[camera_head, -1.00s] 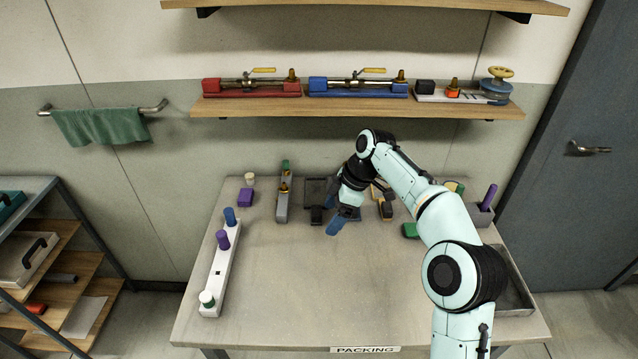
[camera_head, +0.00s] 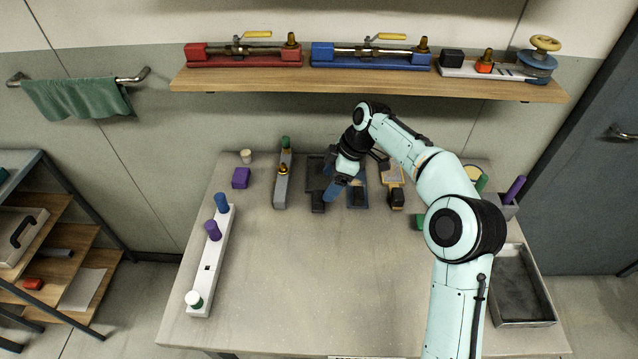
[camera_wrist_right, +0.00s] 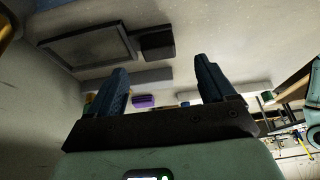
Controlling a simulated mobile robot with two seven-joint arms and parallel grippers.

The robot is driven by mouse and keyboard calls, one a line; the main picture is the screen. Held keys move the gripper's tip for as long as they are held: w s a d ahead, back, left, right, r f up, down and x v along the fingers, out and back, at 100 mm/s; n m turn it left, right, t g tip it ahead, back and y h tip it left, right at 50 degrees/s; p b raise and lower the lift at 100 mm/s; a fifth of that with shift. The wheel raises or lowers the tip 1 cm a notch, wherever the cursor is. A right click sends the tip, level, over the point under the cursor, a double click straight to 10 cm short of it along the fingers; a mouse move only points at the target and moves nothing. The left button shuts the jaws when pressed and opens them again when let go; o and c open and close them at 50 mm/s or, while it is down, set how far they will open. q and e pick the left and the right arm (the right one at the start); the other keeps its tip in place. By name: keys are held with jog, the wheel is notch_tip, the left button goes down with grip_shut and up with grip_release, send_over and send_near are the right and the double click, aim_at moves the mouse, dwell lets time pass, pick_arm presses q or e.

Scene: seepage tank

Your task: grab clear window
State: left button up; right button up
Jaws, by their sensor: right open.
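Several framed panels with dark handles lie along the back of the table. One has a dark frame and black handle (camera_head: 317,185), one a blue frame (camera_head: 358,190), one a yellow-orange frame (camera_head: 392,173). I cannot tell surely which is the clear window. My right gripper (camera_head: 335,189) is open and empty, with blue fingers between the dark and blue panels. In the right wrist view, the gripper (camera_wrist_right: 160,72) shows spread fingers with nothing between them, and the dark-framed panel (camera_wrist_right: 88,48) with a grey pane is beyond, at upper left. My left gripper is out of view.
A white rack (camera_head: 211,265) with blue, purple and green-capped pegs stands at left. A purple block (camera_head: 241,178) and a grey fixture (camera_head: 282,185) are at back left. A grey tray (camera_head: 548,318) is at right. The table's middle is clear. A shelf (camera_head: 370,85) hangs above the back.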

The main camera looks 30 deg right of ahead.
aim_at(320, 196)
jog(key=shift+b+x, duration=0.3)
jog(key=shift+x, duration=3.25)
jog(key=shift+w, duration=0.15)
jog(key=c, duration=1.2)
